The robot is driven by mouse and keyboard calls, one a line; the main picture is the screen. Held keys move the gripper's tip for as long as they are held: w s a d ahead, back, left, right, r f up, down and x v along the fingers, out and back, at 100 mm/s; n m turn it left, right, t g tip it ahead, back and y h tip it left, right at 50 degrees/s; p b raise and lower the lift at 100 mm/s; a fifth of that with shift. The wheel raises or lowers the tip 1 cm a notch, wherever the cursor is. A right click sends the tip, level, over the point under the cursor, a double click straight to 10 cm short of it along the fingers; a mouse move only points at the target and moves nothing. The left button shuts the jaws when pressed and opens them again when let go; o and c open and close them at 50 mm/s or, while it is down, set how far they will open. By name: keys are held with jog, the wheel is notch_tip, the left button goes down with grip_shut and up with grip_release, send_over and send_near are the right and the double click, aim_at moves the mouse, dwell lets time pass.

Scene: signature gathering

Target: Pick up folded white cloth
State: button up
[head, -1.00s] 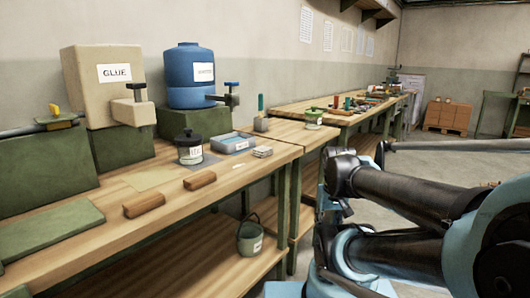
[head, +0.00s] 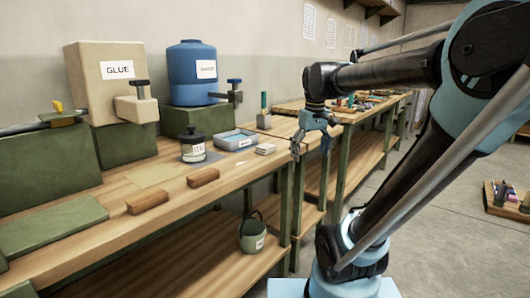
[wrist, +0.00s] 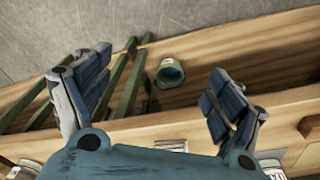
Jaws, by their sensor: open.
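The folded white cloth (head: 265,149) is a small, pale, layered stack lying on the near edge of the wooden workbench (head: 107,192), in front of a blue tray. My gripper (head: 310,151) is open and empty, pointing down just beyond the bench's right end, to the right of the cloth and apart from it. In the wrist view my gripper (wrist: 155,85) has its two blue-padded fingers spread wide. A pale striped piece at the bottom middle there looks like the cloth (wrist: 172,145), partly hidden by the gripper body.
A green bucket (head: 252,236) sits on the lower shelf. A second, cluttered bench stands behind my gripper.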

jog(key=w+a+r+n, duration=0.2)
jog(key=w+a+r, duration=0.5)
jog(key=w+r, duration=0.15)
jog(key=n+g, duration=0.1)
jog(key=n, duration=0.2)
send_near(265, 145)
jog(key=f, duration=0.9)
jog(key=shift+s+a+f, duration=0.15)
jog(key=shift+s+f, duration=0.05)
jog(key=shift+f, duration=0.05)
jog(key=shift+c, duration=0.6)
jog(key=c, duration=1)
